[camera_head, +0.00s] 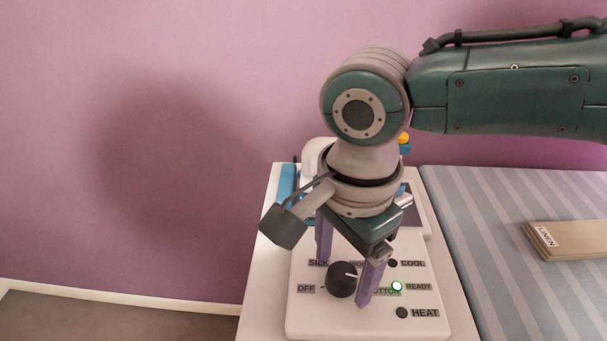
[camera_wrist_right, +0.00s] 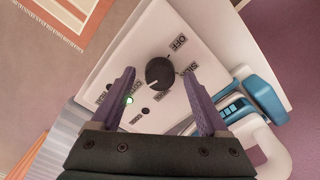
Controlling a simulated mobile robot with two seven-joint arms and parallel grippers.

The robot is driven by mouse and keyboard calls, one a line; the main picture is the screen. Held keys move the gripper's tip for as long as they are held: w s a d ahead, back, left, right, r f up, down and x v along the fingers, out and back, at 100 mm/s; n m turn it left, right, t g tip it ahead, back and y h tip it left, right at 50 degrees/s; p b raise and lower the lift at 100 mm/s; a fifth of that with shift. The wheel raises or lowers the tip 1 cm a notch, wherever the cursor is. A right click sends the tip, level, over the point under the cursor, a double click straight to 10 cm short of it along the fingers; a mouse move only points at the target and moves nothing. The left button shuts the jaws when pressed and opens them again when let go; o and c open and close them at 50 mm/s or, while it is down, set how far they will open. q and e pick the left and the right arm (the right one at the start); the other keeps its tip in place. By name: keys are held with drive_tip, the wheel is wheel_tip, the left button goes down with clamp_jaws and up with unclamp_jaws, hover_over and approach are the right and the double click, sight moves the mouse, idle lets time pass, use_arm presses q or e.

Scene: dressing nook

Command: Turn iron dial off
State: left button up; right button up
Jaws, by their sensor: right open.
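The iron dial (camera_head: 341,280) is a round black knob with a white pointer line on a white panel (camera_head: 300,325). In the right wrist view the dial (camera_wrist_right: 160,73) lies between the fingertips. My right gripper (camera_head: 343,284) is open and points down, its two purple fingers on either side of the dial; the wrist view also shows the gripper (camera_wrist_right: 161,74). Whether the fingers touch the dial, I cannot tell. My left gripper is out of view.
The READY lamp (camera_head: 397,286) glows; the COOL lamp (camera_head: 392,263) and HEAT lamp (camera_head: 402,313) are dark. A blue-and-white appliance part (camera_wrist_right: 263,98) stands behind the dial. A striped board (camera_head: 480,250) with a LINEN block (camera_head: 575,240) is at right. A pink wall stands behind.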

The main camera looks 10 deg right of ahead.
clamp_jaws()
idle(0.6)
